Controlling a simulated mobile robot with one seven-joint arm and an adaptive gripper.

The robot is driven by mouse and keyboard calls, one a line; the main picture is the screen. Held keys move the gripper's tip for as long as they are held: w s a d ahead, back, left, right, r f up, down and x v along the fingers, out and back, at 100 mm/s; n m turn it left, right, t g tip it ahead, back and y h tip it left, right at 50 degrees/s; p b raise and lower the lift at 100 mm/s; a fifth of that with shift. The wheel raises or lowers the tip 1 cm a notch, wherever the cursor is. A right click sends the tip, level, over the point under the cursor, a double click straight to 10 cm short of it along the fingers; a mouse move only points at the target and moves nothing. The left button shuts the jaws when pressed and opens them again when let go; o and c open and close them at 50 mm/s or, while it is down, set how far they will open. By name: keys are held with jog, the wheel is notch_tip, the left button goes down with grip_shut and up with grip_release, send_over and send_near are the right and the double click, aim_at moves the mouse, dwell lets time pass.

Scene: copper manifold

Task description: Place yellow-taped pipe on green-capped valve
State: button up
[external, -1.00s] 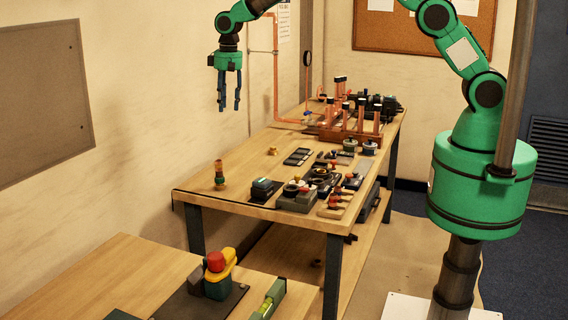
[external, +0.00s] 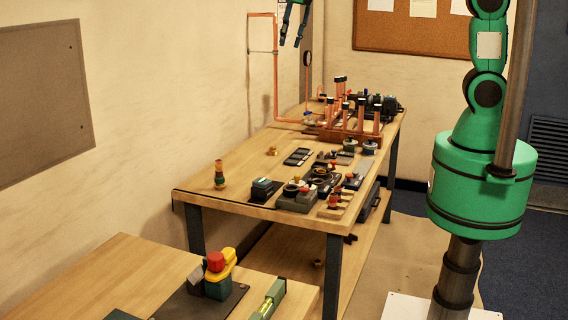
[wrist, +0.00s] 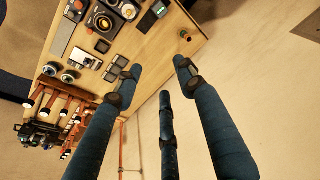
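My gripper (external: 290,42) is high at the top of the external view, above the far part of the bench, with its upper part cut off. In the wrist view its fingers (wrist: 158,78) are spread apart with nothing between them. Copper pipes with dark and white ends stand in a wooden rack (external: 350,137) at the bench's far end; the rack also shows in the wrist view (wrist: 50,82). I cannot make out yellow tape on any of them. A small upright copper-coloured fitting with a green band (external: 219,176) stands alone at the near left corner, possibly the green-capped valve.
The wooden bench (external: 240,160) holds dark tool trays and boxes (external: 297,198) along its right side. A small brass piece (external: 272,151) lies at mid-left. Copper tubing (external: 276,70) runs up the wall. A front table carries a red-topped yellow device (external: 215,262).

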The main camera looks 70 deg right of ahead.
jog(key=s+d+r+t, duration=0.1)
jog(key=s+d, duration=0.1)
jog(key=s, duration=1.5)
jog(key=s+d+n+t, duration=0.1)
jog(key=s+d, duration=0.1)
jog(key=s, duration=1.6)
jog(key=shift+r+t, duration=0.4)
jog(key=shift+f, duration=0.15)
notch_tip(320, 180, down, 18)
jog(key=b, duration=1.8)
